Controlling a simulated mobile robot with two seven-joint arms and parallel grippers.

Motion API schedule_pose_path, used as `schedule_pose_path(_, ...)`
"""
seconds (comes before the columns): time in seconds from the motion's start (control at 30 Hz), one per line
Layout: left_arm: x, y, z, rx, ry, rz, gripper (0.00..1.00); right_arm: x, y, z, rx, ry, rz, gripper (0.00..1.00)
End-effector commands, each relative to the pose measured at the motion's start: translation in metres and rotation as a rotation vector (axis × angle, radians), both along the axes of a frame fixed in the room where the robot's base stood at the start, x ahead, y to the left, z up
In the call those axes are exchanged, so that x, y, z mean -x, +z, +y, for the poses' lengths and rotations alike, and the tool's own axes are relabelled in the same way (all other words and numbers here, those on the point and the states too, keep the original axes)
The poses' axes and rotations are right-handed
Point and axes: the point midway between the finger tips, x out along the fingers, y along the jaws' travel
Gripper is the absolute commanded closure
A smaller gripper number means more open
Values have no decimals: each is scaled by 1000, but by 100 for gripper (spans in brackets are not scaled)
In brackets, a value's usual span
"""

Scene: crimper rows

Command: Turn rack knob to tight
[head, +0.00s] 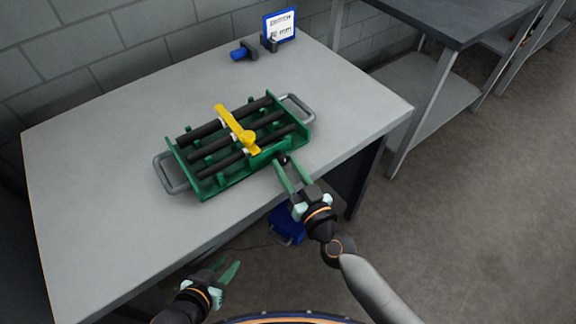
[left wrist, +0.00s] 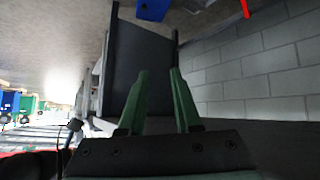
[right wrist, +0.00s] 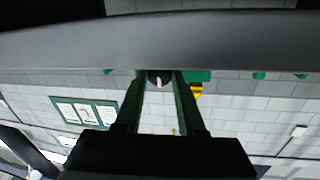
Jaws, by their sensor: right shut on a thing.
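The green rack (head: 240,147) sits on the grey table, holding several black rods under a yellow clamp bar (head: 237,130). The dark rack knob (head: 283,157) is at the rack's front right side. In the right wrist view the knob (right wrist: 159,77) is black with a white mark and lies between the fingertips. My right gripper (head: 284,172) is shut on the knob. My left gripper (head: 226,270) is open and empty, low in front of the table; it also shows in the left wrist view (left wrist: 160,78).
The grey table (head: 90,140) has free room left of the rack. A blue-framed sign (head: 279,26) and a blue-and-black tool (head: 243,51) stand at the back. A blue object (head: 287,226) is below the table edge. Another table (head: 450,20) stands to the right.

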Motion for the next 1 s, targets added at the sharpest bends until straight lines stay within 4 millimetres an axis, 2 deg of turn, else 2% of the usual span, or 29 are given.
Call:
schedule_pose_path(0.37, -1, 10, 2, 0, 4, -9, 68, 0, 3, -1, -72, -2, 51, 100)
schedule_pose_path(0.6, 0, 19, 12, -15, 23, -12, 68, -1, 4, -1, -222, -2, 155, 100)
schedule_pose_path(1.0, 13, 23, 22, -23, 42, 3, 68, -1, 4, -2, -533, -2, 372, 100)
